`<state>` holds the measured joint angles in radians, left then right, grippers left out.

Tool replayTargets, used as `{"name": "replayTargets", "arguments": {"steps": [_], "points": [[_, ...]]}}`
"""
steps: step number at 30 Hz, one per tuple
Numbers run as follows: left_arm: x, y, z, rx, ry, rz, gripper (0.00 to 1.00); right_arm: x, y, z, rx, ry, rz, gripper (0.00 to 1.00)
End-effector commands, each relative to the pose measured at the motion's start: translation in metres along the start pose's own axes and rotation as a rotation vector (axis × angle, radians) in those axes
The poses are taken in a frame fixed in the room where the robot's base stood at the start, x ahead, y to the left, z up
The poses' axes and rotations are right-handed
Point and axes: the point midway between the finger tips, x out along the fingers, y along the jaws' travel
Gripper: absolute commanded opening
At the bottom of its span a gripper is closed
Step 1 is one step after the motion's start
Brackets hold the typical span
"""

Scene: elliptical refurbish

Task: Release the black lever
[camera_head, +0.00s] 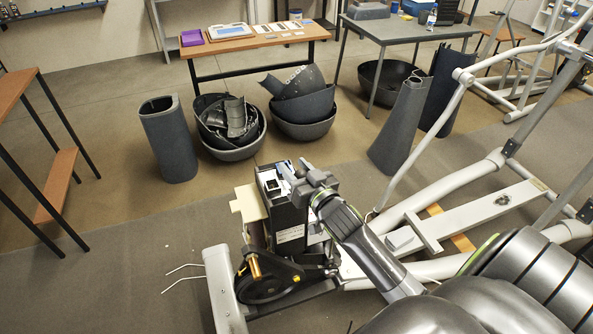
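The stripped elliptical machine has a dark upright unit (289,222) with a white label, above a black wheel (268,279) with a brass-coloured part. My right arm reaches in from the lower right. Its gripper (296,182) is at the top of the dark unit, touching it or just above it. I cannot tell whether its fingers are open or shut. I cannot clearly pick out the black lever; small black and white parts (272,186) show beside the fingers, and the gripper may hide it. My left gripper is not in view.
Grey frame tubes (455,185) and pedal rails of the elliptical fill the right side. Grey tubs of covers (232,151) and (303,128), and loose shells (168,140) and (401,127), stand behind. Tables line the back and left. Floor is clear at lower left, apart from thin metal prongs (184,279).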

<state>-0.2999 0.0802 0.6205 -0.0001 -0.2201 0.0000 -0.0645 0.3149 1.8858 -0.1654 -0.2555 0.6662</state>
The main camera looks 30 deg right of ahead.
Motion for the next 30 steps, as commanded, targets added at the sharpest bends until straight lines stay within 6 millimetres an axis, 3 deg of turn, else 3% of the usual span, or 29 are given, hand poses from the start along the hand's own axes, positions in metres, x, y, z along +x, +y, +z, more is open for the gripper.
{"name": "replayTargets", "arguments": {"steps": [14,30], "points": [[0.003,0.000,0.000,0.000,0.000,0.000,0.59,-0.009,0.002,0.005,0.001,-0.009,0.005,0.53],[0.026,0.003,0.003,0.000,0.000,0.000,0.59,-0.113,0.002,0.006,0.000,-0.010,0.005,0.53]]}}
